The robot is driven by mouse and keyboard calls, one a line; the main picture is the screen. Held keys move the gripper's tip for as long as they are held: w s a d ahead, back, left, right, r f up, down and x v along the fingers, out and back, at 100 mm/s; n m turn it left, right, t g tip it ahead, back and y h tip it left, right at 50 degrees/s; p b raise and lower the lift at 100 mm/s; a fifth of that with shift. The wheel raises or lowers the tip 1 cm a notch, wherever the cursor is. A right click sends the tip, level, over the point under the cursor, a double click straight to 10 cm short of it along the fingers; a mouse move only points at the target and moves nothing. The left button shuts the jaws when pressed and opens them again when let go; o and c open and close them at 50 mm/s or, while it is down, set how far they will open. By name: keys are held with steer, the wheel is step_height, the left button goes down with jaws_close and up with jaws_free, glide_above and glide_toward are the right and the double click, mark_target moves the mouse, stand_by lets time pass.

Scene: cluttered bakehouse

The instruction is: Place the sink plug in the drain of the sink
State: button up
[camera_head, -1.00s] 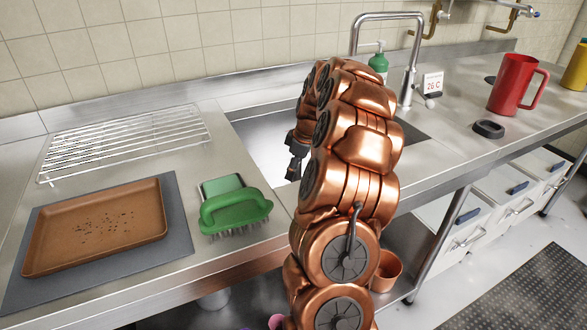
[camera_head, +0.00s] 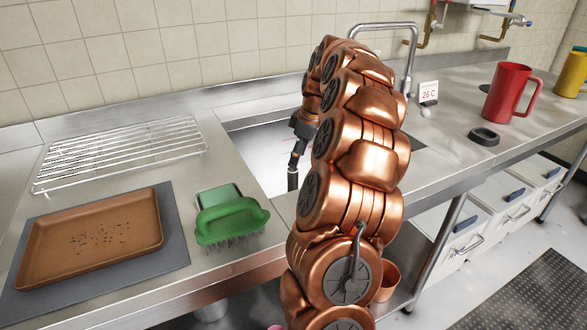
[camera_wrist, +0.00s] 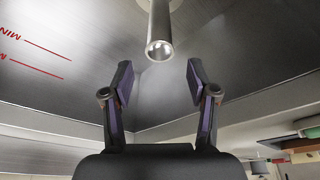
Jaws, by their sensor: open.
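A metal tube with an open round end (camera_wrist: 160,48), which I take for the sink plug, is in the sink (camera_head: 262,150). In the wrist view it lies beyond my fingertips, centred between them and apart from both.
A green scrubbing brush (camera_head: 230,220), a wire rack (camera_head: 120,155) and a brown tray (camera_head: 60,262) are left of the sink. The tap (camera_head: 412,45) stands behind my arm. A black round piece (camera_head: 484,137) and red mug (camera_head: 510,92) are on the right counter.

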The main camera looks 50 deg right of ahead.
steer(key=shift+v, duration=1.55)
